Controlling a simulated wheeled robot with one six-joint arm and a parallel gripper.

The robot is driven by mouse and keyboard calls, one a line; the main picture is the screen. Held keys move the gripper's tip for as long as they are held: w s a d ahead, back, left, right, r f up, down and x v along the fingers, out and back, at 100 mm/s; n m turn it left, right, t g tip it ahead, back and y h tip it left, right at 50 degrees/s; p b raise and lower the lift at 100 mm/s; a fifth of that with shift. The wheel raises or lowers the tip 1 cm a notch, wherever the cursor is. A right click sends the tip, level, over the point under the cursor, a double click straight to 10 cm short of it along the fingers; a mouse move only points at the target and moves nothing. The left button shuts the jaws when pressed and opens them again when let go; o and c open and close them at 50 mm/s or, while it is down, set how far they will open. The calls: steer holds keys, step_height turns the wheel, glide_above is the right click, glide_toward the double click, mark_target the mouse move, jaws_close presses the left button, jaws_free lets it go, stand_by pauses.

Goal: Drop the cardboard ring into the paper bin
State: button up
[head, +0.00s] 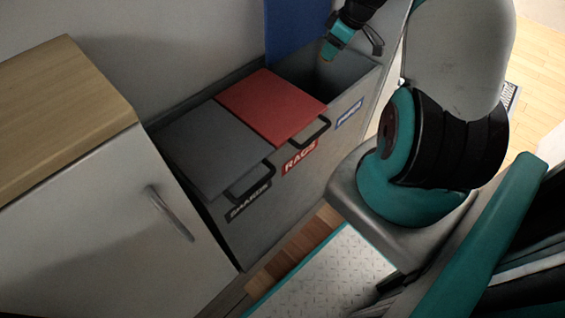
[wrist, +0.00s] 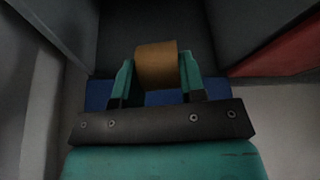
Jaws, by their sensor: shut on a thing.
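The cardboard ring (wrist: 157,64) is brown and sits between the two teal fingers of my gripper (wrist: 157,78) in the wrist view. The fingers are shut on it. In the head view my gripper (head: 331,50) hangs over the open paper bin (head: 372,84), and only a small brownish bit shows at its tip. The paper bin is the far compartment of the grey bin unit, with a blue label on its front. Its blue lid (head: 294,28) stands raised at the back. The bin's floor is dark and hard to make out.
The red rags lid (head: 270,104) and grey shards lid (head: 212,148) are shut, each with a black handle. A white cabinet (head: 105,215) with a wooden top stands to the left. My own arm fills the right of the head view.

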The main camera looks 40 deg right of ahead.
steer(key=o, duration=1)
steer(key=shift+c, duration=0.2)
steer(key=shift+r, duration=0.1)
steer(key=p+v, duration=0.4)
steer(key=v, duration=1.3)
steer(key=shift+r, duration=0.15)
